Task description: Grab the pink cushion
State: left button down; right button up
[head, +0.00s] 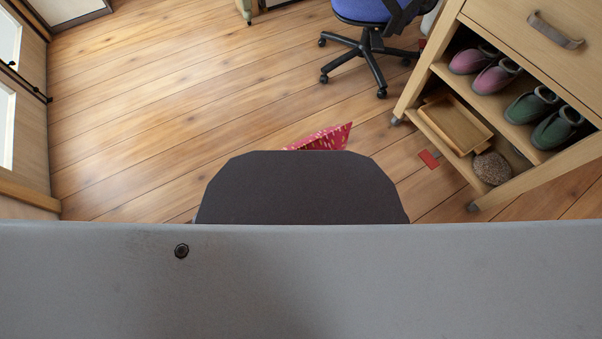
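A pink-red piece with pale spots (325,138) shows on the wooden floor, just beyond the dark front part of my own body. Most of it is hidden behind that part, and only a pointed corner and upper edge show. It looks like the pink cushion, but I cannot tell for sure. Neither of my grippers is in view.
A wooden shelf unit (455,90) with shoes, a wooden tray (455,122) and a brown round object (492,168) stands at right. A blue office chair (368,12) is at the back. A small red item (429,159) lies near the shelf. The floor (180,110) at left is clear.

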aim_at(335, 137)
jog(key=k+l, duration=0.35)
jog(key=i+l+u, duration=0.3)
jog(key=l, duration=0.35)
jog(key=i+l+u, duration=0.15)
jog(key=i+l, duration=0.05)
jog(key=l, duration=0.1)
